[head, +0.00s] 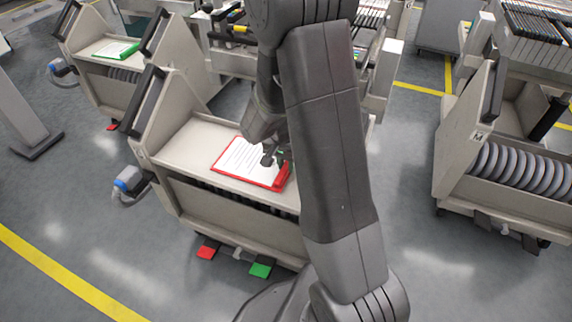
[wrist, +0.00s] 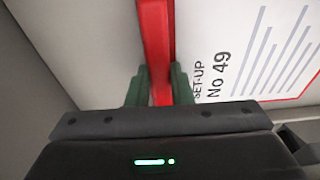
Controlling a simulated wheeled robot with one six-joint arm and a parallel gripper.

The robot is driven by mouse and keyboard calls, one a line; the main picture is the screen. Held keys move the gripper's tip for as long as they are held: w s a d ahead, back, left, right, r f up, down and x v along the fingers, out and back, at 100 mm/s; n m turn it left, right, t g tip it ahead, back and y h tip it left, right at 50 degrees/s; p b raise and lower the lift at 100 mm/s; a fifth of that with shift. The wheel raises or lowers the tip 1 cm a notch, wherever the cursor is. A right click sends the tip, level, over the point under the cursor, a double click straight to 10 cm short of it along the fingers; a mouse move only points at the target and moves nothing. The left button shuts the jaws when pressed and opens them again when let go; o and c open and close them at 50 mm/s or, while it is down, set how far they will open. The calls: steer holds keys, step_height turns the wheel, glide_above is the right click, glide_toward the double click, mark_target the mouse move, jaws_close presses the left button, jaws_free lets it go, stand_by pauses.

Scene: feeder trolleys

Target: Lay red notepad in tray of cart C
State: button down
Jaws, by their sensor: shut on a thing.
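The red notepad (head: 240,160) has a white written sheet and a red edge. In the head view it lies flat over the pale tray (head: 187,147) of the nearest cart; I cannot tell whether it fully rests there. My gripper (head: 274,157) is at its right edge. In the wrist view my gripper (wrist: 159,88) has its two green fingers shut on the notepad's red edge (wrist: 154,40). The sheet reads "SET-UP No 49". The cart's letter is too small to read.
A cart with a green notepad (head: 117,50) stands behind at the left. A cart with several grey reels (head: 520,168) stands at the right. Red (head: 207,252) and green (head: 261,268) pedals stick out below the nearest cart. My arm hides part of the middle.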

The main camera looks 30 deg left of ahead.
steer(key=shift+f, duration=0.15)
steer(key=c, duration=1.3)
jaws_free()
step_height(320, 180, up, 12)
steer(key=s+p, duration=0.1)
steer(key=p, duration=0.2)
steer(key=shift+s+p, duration=0.3)
steer(key=shift+s, duration=0.05)
steer(key=shift+d, duration=0.1)
